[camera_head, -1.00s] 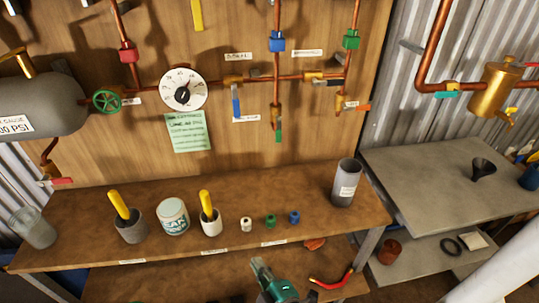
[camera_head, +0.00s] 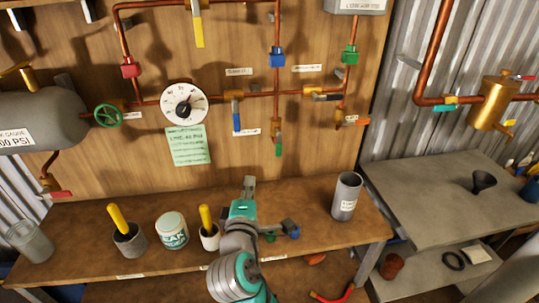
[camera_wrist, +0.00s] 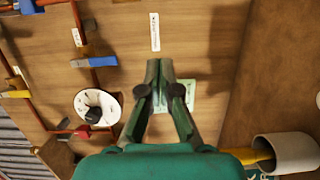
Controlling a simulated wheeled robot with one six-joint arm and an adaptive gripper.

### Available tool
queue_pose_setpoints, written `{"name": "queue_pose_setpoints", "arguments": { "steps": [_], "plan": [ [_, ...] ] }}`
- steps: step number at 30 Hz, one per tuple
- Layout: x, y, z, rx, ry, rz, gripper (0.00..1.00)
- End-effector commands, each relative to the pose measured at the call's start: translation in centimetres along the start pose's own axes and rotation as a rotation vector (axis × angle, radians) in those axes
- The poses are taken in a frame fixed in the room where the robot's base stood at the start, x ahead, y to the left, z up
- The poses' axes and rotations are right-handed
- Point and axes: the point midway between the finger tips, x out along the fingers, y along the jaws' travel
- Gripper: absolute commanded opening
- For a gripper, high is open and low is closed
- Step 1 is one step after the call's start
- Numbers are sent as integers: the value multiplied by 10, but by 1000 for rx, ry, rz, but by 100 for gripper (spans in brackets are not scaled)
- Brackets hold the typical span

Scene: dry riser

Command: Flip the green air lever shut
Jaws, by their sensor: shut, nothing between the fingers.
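A short green lever (camera_head: 278,150) hangs straight down from the bottom valve of the middle copper pipe, below the blue valve block. I take it for the green air lever; I cannot make it out in the wrist view. My gripper (camera_head: 249,184) is raised above the workbench, below and a little left of that lever in the head view, not touching it. Its two fingers are together and empty; they also show in the wrist view (camera_wrist: 160,68) against the wooden board.
A blue lever (camera_head: 236,122) hangs just left of the green one. A gauge (camera_head: 183,103) and a green handwheel (camera_head: 108,113) are farther left. The bench holds a can (camera_head: 172,230), cups with yellow handles and a grey cylinder (camera_head: 346,197). A red-handled tool (camera_head: 333,297) lies below.

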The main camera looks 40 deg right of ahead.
Motion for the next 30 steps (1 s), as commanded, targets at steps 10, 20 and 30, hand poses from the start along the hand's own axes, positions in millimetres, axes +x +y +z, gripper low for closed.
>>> {"name": "queue_pose_setpoints", "arguments": {
  "steps": [10, 20, 30],
  "plan": [
    [4, 11, 1, -11, -32, 6, 0],
    [13, 11, 1, -9, -32, 6, 0],
    [71, 11, 4, -9, -34, 7, 0]
  ]
}}
